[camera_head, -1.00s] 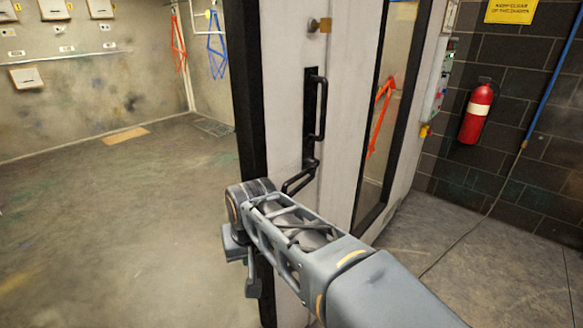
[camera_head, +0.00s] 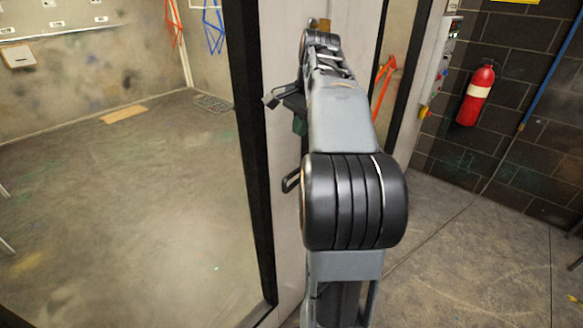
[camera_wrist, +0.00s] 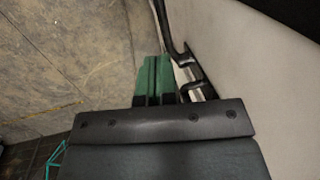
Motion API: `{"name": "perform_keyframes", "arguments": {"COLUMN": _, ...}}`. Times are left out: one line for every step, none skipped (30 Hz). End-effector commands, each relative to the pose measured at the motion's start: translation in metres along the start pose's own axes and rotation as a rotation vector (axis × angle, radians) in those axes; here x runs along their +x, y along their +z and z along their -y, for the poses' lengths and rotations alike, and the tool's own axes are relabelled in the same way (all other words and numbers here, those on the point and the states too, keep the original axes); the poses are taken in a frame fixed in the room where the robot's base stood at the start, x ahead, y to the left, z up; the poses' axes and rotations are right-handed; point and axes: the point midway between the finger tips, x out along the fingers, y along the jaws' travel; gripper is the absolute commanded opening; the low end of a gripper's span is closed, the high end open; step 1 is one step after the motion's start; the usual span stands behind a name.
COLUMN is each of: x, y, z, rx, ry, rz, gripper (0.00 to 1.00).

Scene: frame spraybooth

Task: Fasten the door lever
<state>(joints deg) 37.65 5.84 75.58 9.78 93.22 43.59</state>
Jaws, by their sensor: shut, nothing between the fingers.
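The door lever (camera_head: 290,181) is a black bent bar low on the pale door (camera_head: 284,230), sticking out to the left in the head view. My arm covers the rest of its black plate and most of the pull handle above. My gripper (camera_head: 300,126) is above the lever, pointing down, with green fingertips. In the wrist view my gripper (camera_wrist: 154,75) is shut and empty, beside black metalwork (camera_wrist: 190,77) on the pale door face. I cannot tell which black part there is the lever, or whether the fingers touch it.
The door has a black edge (camera_head: 252,150). Open concrete floor (camera_head: 130,210) lies to the left. A red fire extinguisher (camera_head: 475,94) hangs on the dark block wall at right. An orange frame (camera_head: 380,98) shows behind the door's glass.

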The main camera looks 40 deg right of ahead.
Motion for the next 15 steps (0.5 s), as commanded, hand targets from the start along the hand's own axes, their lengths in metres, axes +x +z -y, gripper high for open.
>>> {"name": "perform_keyframes", "arguments": {"x": 0.000, "y": 0.000, "z": 0.000, "rx": -0.001, "ry": 0.000, "rz": 0.000, "gripper": 0.00}}
{"name": "perform_keyframes", "arguments": {"x": 0.000, "y": 0.000, "z": 0.000, "rx": -0.001, "ry": 0.000, "rz": 0.000, "gripper": 0.00}}
{"name": "perform_keyframes", "arguments": {"x": 0.001, "y": 0.000, "z": 0.000, "rx": -0.002, "ry": 0.000, "rz": 0.000, "gripper": 0.00}}
{"name": "perform_keyframes", "arguments": {"x": 0.001, "y": 0.000, "z": 0.000, "rx": -0.002, "ry": 0.000, "rz": 0.000, "gripper": 0.00}}
{"name": "perform_keyframes", "arguments": {"x": 0.003, "y": 0.000, "z": 0.000, "rx": -0.002, "ry": 0.001, "rz": 0.000, "gripper": 0.00}}
{"name": "perform_keyframes", "arguments": {"x": 0.005, "y": 0.001, "z": 0.000, "rx": -0.002, "ry": 0.001, "rz": 0.001, "gripper": 0.00}}
{"name": "perform_keyframes", "arguments": {"x": 0.008, "y": 0.001, "z": 0.000, "rx": -0.002, "ry": 0.002, "rz": 0.002, "gripper": 0.00}}
{"name": "perform_keyframes", "arguments": {"x": 0.011, "y": 0.001, "z": 0.000, "rx": -0.003, "ry": 0.002, "rz": 0.001, "gripper": 0.00}}
{"name": "perform_keyframes", "arguments": {"x": 0.016, "y": 0.001, "z": 0.000, "rx": -0.003, "ry": 0.002, "rz": 0.001, "gripper": 0.00}}
{"name": "perform_keyframes", "arguments": {"x": 0.020, "y": 0.001, "z": 0.000, "rx": -0.003, "ry": 0.003, "rz": 0.002, "gripper": 0.00}}
{"name": "perform_keyframes", "arguments": {"x": 0.025, "y": 0.001, "z": 0.000, "rx": -0.003, "ry": 0.002, "rz": 0.001, "gripper": 0.00}}
{"name": "perform_keyframes", "arguments": {"x": 0.032, "y": 0.001, "z": 0.000, "rx": -0.003, "ry": 0.003, "rz": 0.002, "gripper": 0.00}}
{"name": "perform_keyframes", "arguments": {"x": 0.037, "y": 0.001, "z": 0.000, "rx": -0.003, "ry": 0.003, "rz": 0.002, "gripper": 0.00}}
{"name": "perform_keyframes", "arguments": {"x": 0.043, "y": 0.001, "z": 0.000, "rx": -0.003, "ry": 0.003, "rz": 0.002, "gripper": 0.00}}
{"name": "perform_keyframes", "arguments": {"x": 0.051, "y": 0.001, "z": -0.001, "rx": -0.003, "ry": 0.003, "rz": 0.002, "gripper": 0.00}}
